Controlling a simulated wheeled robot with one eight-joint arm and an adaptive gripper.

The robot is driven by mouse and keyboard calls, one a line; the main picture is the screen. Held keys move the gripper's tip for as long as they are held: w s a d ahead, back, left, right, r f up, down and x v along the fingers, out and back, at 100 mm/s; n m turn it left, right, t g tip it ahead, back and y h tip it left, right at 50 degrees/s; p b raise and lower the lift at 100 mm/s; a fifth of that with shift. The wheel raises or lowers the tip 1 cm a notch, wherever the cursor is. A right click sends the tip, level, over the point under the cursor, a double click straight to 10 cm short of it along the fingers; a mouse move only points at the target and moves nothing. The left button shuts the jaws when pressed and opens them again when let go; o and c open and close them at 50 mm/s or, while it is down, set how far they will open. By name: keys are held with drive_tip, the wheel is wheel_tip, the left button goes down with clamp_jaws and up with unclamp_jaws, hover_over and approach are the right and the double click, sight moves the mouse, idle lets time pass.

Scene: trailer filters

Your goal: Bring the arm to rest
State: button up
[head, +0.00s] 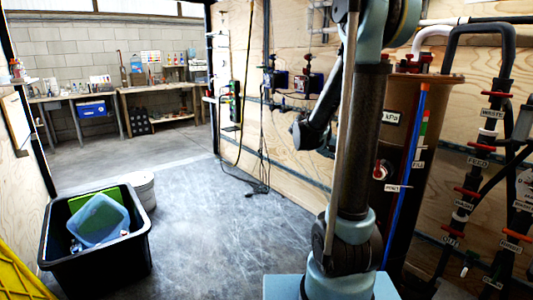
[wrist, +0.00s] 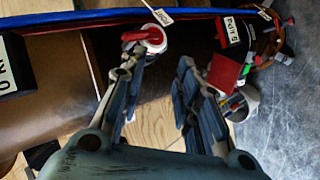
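My arm (head: 360,140) rises from its base at the lower centre right of the head view, with a dark link bent to the left at mid height. I cannot make out my gripper's fingers in the head view. In the wrist view my gripper (wrist: 160,68) is open, its two jointed fingers apart with nothing between them. A red-handled valve with a white round face (wrist: 147,38) shows just beyond the left fingertip. I cannot tell whether they touch.
A brown tank (head: 425,130) with a blue tube stands close behind my arm. Labelled pipes and valves (head: 468,190) line the right wall. A black bin (head: 95,268) with a blue container stands at the left. The grey floor between is clear. Workbenches stand at the back.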

drive_tip(key=s+a+f+y, duration=0.3)
drive_tip(key=s+a, duration=0.1)
drive_tip(key=s, duration=0.4)
drive_tip(key=s+a+f+y, duration=0.3)
drive_tip(key=s+a+y, duration=0.1)
drive_tip(key=s, duration=0.5)
drive_tip(key=s+a+f+y, duration=0.4)
drive_tip(key=s+a, duration=0.2)
drive_tip(key=s, duration=0.3)
drive_tip(key=shift+n, duration=0.3)
drive_tip(key=shift+w+f, duration=0.15)
drive_tip(key=shift+w, duration=0.3)
